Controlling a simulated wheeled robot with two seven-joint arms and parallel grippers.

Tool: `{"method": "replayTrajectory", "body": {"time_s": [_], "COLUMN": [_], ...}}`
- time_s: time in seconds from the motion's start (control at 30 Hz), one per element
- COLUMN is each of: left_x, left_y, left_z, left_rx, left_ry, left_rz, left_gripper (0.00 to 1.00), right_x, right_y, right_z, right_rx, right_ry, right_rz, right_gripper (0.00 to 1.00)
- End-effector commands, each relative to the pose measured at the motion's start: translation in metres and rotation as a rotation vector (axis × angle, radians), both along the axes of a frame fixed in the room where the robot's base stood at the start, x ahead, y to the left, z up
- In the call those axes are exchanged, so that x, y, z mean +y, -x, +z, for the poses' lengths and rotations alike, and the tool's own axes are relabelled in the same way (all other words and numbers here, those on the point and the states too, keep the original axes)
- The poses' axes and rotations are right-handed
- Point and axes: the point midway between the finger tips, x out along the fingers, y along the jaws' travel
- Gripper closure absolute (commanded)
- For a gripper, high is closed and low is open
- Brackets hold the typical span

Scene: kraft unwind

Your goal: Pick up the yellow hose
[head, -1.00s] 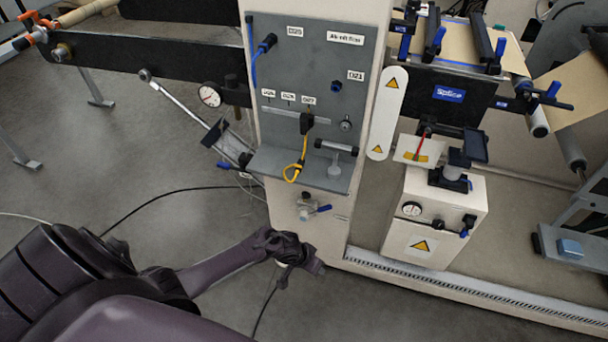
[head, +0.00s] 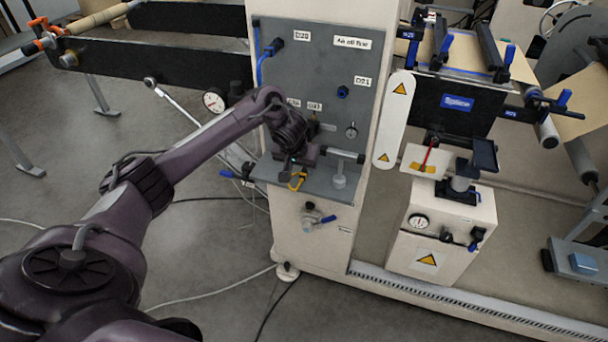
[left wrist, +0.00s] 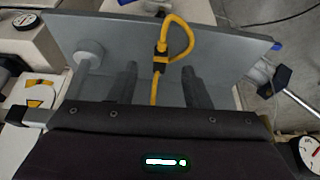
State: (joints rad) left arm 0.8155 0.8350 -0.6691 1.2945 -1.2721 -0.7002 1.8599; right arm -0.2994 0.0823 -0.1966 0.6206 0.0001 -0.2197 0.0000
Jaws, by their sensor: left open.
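The yellow hose (left wrist: 179,37) shows in the left wrist view as a loop at its end, with a straight part running down between my fingers. My left gripper (head: 294,166) is in front of the grey panel at the hose. In the left wrist view its two fingers (left wrist: 157,84) are apart, one on each side of the hose, and do not appear to close on it. My right gripper is not in view.
The grey panel (head: 325,75) carries a blue hose (head: 262,62) and labels. A cylindrical fitting (head: 340,177) stands on the shelf to the right of my gripper. A gauge (head: 213,101) is at the left, and a valve (head: 318,220) is below the shelf.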

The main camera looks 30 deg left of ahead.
Motion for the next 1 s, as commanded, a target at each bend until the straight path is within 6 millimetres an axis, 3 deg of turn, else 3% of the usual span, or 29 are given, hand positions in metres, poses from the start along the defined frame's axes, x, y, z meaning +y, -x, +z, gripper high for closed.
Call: {"method": "replayTrajectory", "body": {"time_s": [0.33, 0.67, 1.0], "left_x": [0.007, 0.008, 0.008], "left_y": [-0.019, -0.022, -0.021], "left_z": [-0.044, -0.050, -0.050], "left_rx": [0.001, -0.002, -0.001], "left_ry": [0.001, 0.000, 0.000], "left_rz": [0.000, -0.001, -0.002], "left_gripper": [0.56, 0.56, 1.00], "right_x": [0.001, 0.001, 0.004], "right_y": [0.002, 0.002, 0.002], "right_z": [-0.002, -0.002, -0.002], "right_rx": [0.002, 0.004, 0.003], "right_ry": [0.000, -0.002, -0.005], "right_rz": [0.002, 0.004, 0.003], "right_gripper": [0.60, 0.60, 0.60]}}
